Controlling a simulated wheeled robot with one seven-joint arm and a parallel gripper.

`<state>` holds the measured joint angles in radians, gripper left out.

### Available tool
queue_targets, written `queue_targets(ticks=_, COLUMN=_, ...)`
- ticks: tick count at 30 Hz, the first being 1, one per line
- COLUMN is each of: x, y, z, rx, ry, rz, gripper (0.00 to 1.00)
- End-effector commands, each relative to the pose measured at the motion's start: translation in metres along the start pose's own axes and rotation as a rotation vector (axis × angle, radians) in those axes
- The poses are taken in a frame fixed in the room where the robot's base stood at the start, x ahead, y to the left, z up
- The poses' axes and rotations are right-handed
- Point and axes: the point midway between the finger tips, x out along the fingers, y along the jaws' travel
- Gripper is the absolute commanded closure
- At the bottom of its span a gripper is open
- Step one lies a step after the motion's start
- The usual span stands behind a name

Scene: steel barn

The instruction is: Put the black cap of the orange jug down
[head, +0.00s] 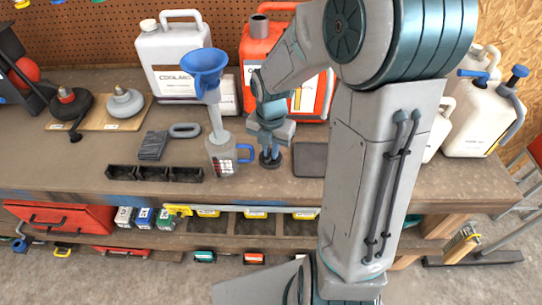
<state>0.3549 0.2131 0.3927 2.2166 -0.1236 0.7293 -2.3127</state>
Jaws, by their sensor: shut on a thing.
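The orange jug (256,47) stands at the back of the workbench, partly hidden by my arm. Its neck is bare, with no cap on it. My gripper (270,149) points down over the middle of the bench, in front of the jug. Its blue fingers are shut on the black cap (269,160). The cap is at or just above the bench top; I cannot tell whether it touches. The fingers cover part of the cap.
A measuring cup (221,159) with a blue handle stands just left of my gripper, below a blue funnel (204,62). A dark flat pad (310,159) lies to the right. A black divided tray (155,173) lies at the front left. Bare bench (265,187) shows in front.

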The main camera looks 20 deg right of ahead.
Motion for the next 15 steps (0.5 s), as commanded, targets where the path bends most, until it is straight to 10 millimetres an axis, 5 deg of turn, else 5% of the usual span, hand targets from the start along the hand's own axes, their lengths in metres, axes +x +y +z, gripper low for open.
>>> queue_targets(ticks=6, x=0.032, y=0.0, z=-0.001, rx=-0.002, ry=0.003, rz=-0.002, gripper=1.0)
queue_targets(ticks=15, x=0.035, y=-0.001, z=0.0, rx=0.0, ry=0.001, rz=-0.001, gripper=1.0)
